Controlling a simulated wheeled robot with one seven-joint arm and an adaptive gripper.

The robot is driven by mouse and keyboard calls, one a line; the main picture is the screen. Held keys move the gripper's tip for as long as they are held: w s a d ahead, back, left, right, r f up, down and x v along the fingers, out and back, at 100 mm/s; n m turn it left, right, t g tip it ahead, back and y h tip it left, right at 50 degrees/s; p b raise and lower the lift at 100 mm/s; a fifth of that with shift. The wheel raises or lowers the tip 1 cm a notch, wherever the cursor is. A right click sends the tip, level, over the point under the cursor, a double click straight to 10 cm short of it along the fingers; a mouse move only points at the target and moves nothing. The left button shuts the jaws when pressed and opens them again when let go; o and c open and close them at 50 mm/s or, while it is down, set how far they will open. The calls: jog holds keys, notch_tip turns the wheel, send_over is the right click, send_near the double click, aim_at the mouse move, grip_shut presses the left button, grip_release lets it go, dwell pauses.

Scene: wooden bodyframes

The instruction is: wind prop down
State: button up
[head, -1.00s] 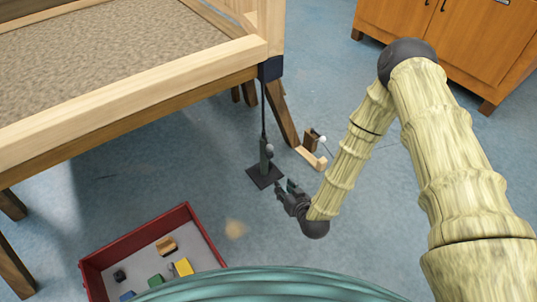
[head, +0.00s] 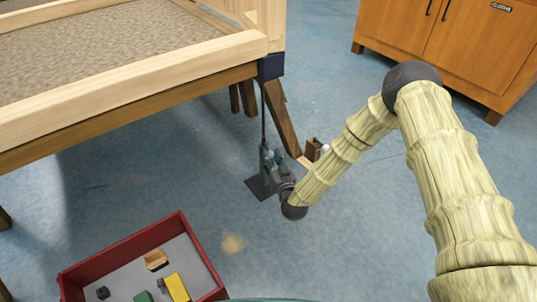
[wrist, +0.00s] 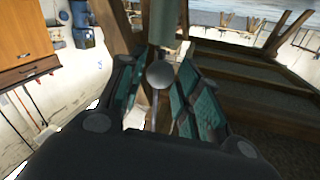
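The prop (head: 263,122) stands upright under the corner of the wooden frame (head: 215,82). It has a thin dark rod, a thicker lower body and a dark square base plate (head: 256,188) on the floor. My gripper (head: 272,160) is at the prop's lower body and partly hides it. In the wrist view, the prop's grey-green body (wrist: 166,20) is ahead, with a round grey knob (wrist: 160,74) on a thin bar. My gripper's teal-padded fingers (wrist: 155,92) stand apart, one on each side of the knob. I cannot tell whether either finger touches it.
A red-walled crate (head: 125,245) holding small coloured blocks lies on the floor at the lower left. A small wooden piece (head: 312,150) is right of the prop, near the slanted leg (head: 282,120). An orange cabinet (head: 455,50) stands at the back right.

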aim_at(268, 150)
jog(key=shift+b+x, duration=0.65)
jog(key=shift+x, duration=1.45)
grip_shut()
